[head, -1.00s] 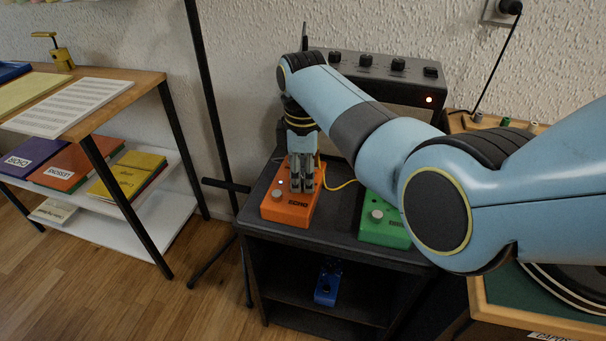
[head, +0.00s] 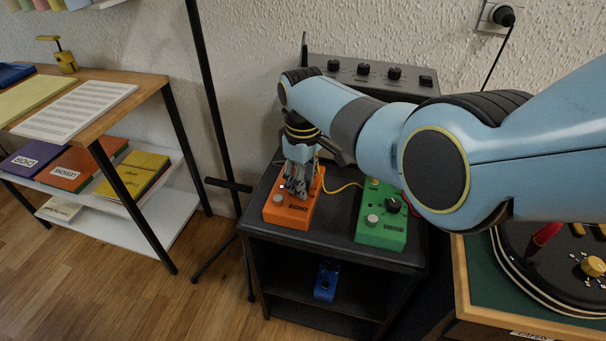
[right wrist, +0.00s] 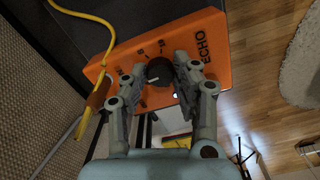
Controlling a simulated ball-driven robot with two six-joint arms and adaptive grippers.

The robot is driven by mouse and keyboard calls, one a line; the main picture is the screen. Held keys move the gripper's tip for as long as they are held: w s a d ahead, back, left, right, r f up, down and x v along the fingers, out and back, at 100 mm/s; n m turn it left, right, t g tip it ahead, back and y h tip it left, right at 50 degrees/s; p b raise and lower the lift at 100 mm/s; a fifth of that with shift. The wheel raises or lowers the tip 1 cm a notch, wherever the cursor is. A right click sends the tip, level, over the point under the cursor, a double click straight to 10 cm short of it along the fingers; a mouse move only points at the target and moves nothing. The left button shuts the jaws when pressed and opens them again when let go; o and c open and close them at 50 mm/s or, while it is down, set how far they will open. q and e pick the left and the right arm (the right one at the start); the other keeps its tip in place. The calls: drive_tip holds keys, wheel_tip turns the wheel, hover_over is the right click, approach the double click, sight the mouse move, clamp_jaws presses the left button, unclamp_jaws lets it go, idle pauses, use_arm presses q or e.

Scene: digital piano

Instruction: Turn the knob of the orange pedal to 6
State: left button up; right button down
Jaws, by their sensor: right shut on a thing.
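The orange pedal (head: 292,208), lettered ECHO, lies on top of the black stand. The markings are too small to read surely. My right gripper (head: 298,192) comes down onto the pedal from above. In the right wrist view, the right gripper (right wrist: 161,76) has one finger on each side of the knob and is shut on it. In the head view the fingers hide the knob. My left gripper is not in view.
A green pedal (head: 381,235) lies to the right on the same black stand (head: 335,249). A yellow cable (head: 343,187) runs between the pedals. A blue pedal (head: 326,282) sits on the lower shelf.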

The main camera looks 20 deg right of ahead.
drive_tip(key=shift+m+p, duration=0.4)
drive_tip(key=shift+m, duration=1.2)
drive_tip(key=c, duration=1)
unclamp_jaws()
drive_tip(key=shift+r, duration=0.1)
wheel_tip(320, 180, up, 12)
drive_tip(key=shift+f, duration=0.1)
